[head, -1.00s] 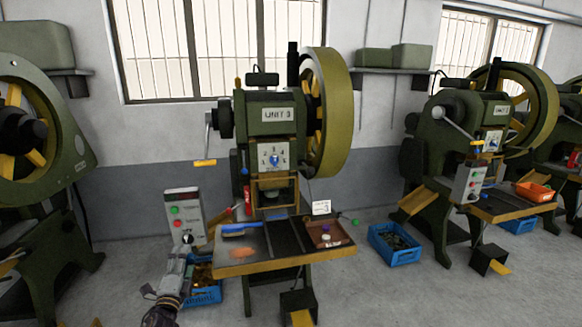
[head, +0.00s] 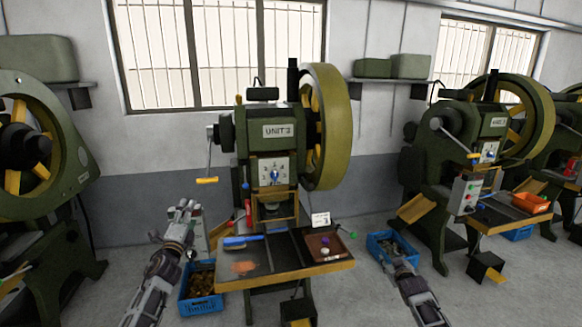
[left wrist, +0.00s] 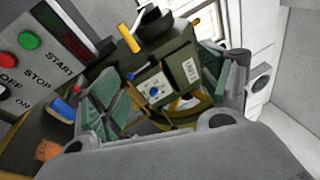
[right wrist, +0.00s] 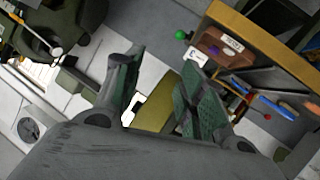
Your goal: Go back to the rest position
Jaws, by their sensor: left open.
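My right gripper (head: 396,258) comes in from the lower right, in front of the blue crate beside the press. In the right wrist view its fingers (right wrist: 162,92) are apart with nothing between them. Both grippers are empty and touch nothing that I can see.
The press table (head: 290,277) carries a blue brush (head: 242,240) and a brown tray (head: 325,254). The control box (left wrist: 48,55) is close to the left gripper. Blue crates stand left (head: 203,304) and right (head: 412,254) of the press. The floor in front is partly clear.

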